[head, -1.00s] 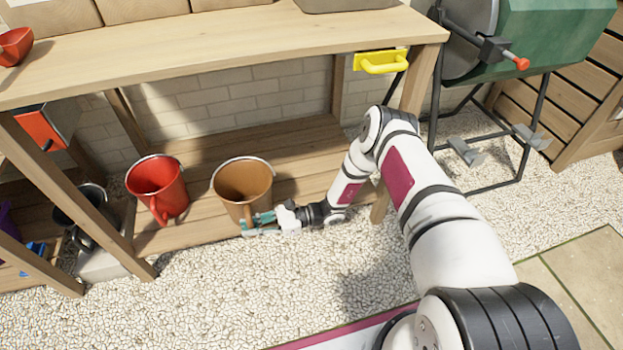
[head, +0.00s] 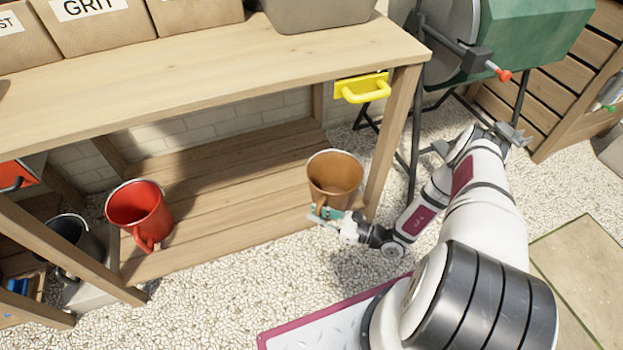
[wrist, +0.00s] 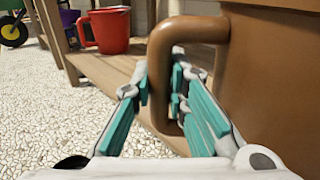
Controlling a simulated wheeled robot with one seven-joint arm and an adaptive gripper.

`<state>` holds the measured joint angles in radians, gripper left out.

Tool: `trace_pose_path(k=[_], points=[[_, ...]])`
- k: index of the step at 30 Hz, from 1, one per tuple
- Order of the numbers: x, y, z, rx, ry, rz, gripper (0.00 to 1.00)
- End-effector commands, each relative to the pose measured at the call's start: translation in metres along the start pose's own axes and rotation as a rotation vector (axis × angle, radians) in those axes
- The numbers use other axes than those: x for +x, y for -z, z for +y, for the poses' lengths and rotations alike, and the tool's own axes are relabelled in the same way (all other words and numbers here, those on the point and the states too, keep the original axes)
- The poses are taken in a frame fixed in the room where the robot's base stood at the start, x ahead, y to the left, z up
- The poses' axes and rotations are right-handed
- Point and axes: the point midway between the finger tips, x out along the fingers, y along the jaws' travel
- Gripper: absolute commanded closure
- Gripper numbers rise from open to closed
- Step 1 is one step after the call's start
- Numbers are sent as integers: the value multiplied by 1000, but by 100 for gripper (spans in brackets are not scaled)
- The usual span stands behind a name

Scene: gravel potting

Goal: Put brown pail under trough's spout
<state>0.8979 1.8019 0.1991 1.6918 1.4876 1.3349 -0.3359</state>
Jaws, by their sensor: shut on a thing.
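The brown pail (head: 336,181) is upright at the right end of the bench's lower shelf, near the front right leg. Whether its base touches the shelf cannot be told. My gripper (head: 326,215) is shut on the pail's handle. In the wrist view the teal fingers of my gripper (wrist: 168,95) are on either side of the brown handle, and the pail's wall (wrist: 275,90) fills the right side. A green drum on a black frame (head: 530,40) stands right of the bench. No trough or spout can be made out for certain.
A red pail (head: 139,212) stands on the lower shelf (head: 225,190) to the left. A yellow handle (head: 365,90) sticks out under the bench top's front edge. The bench leg (head: 393,140) is close to the brown pail's right. Open gravel (head: 230,285) lies in front.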

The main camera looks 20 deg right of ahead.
Motion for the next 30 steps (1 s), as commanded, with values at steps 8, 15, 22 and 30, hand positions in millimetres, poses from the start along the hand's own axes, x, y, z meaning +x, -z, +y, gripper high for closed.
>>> trace_pose_path(k=[8, 15, 22, 30], points=[[44, 9, -47, -9, -3, -3, 100], [80, 13, -85, -8, -4, -4, 100], [94, 14, -101, -4, -2, -2, 100], [103, 29, -111, -3, -3, -2, 100]])
